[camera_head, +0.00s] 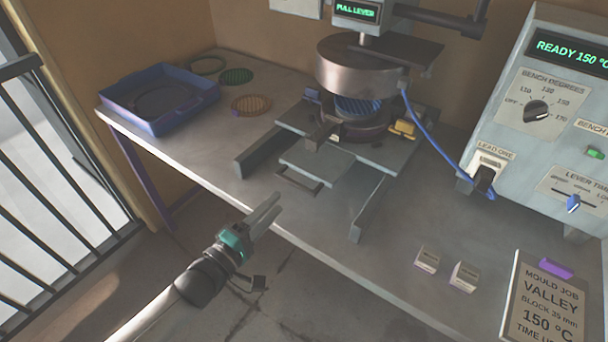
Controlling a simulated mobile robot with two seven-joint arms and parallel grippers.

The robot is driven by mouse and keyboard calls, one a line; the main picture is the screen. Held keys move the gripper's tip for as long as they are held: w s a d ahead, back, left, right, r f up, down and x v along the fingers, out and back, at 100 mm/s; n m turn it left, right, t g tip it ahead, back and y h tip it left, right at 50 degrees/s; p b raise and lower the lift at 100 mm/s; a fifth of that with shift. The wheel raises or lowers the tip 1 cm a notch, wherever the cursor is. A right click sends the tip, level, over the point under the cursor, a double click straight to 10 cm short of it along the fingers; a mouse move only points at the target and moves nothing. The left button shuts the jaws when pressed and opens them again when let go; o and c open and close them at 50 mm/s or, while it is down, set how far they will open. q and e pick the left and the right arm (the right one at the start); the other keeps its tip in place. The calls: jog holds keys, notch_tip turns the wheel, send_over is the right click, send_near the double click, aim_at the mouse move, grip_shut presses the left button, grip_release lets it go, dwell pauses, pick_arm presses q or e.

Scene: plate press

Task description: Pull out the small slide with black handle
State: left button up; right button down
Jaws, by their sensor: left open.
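The small slide (318,164) is a flat grey plate at the front of the press, low between the two rails of its base. Its dark handle (298,180) is a thin bar loop at the slide's front edge, facing the table's front edge. My left gripper (277,203) comes in from the lower left. Its fingers point up and right at the table's front edge, just short of the handle and apart from it. The gripper is open, with a narrow gap, and empty. My right gripper is not in view.
The press head (360,66) hangs above a round mould (352,122) with blue ribs. A blue tray (158,112) stands at the left, with round discs beside it. The control box (540,110), a blue cable, two small blocks and a sign (545,305) are at the right.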

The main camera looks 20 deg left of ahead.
aim_at(297, 183)
pick_arm(q)
jog(key=b+x, duration=0.2)
jog(key=x, duration=0.7)
jog(key=shift+w+d+f, duration=0.1)
jog(key=shift+w+f, duration=0.05)
jog(key=shift+w, duration=0.2)
jog(key=shift+w+d, duration=0.25)
jog(key=shift+w, duration=0.4)
jog(key=shift+w+d, duration=0.1)
jog(key=shift+w, duration=0.15)
jog(key=c, duration=0.3)
grip_shut()
jog(key=shift+s, duration=0.1)
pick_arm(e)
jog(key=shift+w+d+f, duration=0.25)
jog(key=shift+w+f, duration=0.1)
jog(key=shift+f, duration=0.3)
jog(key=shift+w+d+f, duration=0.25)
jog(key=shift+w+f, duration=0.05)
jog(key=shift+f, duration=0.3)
pick_arm(q)
jog(key=shift+f, duration=0.15)
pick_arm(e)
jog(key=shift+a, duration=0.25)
